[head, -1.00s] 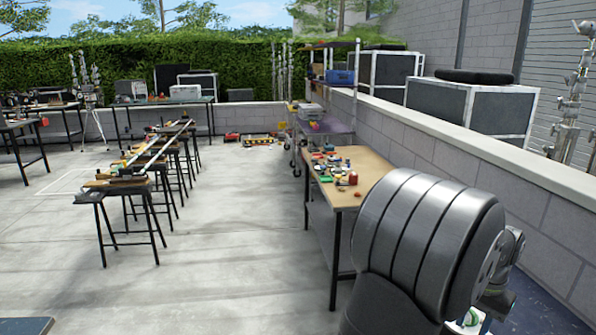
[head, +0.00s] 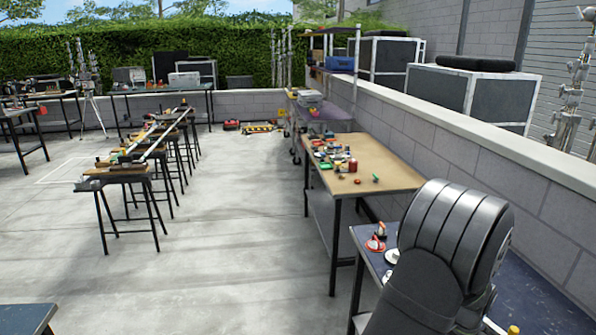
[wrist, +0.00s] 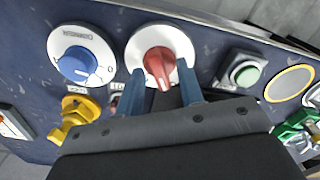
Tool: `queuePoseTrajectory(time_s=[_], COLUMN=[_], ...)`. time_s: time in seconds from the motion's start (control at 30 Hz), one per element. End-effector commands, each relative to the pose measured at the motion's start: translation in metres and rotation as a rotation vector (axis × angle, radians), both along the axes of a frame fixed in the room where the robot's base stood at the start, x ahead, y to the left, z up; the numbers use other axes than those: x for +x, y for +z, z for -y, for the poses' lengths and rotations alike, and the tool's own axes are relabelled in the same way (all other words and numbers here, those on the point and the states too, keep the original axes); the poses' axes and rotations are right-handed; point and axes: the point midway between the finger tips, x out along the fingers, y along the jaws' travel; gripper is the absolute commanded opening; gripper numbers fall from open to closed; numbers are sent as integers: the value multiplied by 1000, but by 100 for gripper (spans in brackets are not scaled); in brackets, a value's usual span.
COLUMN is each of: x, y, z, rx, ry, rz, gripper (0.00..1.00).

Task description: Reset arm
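Whether the fingers touch the knob cannot be told. A blue knob on a white dial (wrist: 80,60) is to the left. A pale green push button (wrist: 243,73) is to the right. In the head view my arm covers the lower right, and the gripper is hidden.
A yellow handle (wrist: 78,112) and a green part (wrist: 297,132) flank the gripper. In the head view, a blue-topped table (head: 365,236) bears small red and white items. A wooden-topped table (head: 375,165) with several small objects stands beyond.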

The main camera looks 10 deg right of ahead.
Motion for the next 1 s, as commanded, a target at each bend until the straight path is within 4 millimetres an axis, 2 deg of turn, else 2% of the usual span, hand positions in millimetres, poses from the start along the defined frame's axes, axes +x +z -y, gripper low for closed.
queuePoseTrajectory(time_s=[0.7,1.0], x=[-1,-1], y=[1,1], z=[0,0], rx=[0,0], ry=[-586,-760], rz=[-1,-1], gripper=[35,35])
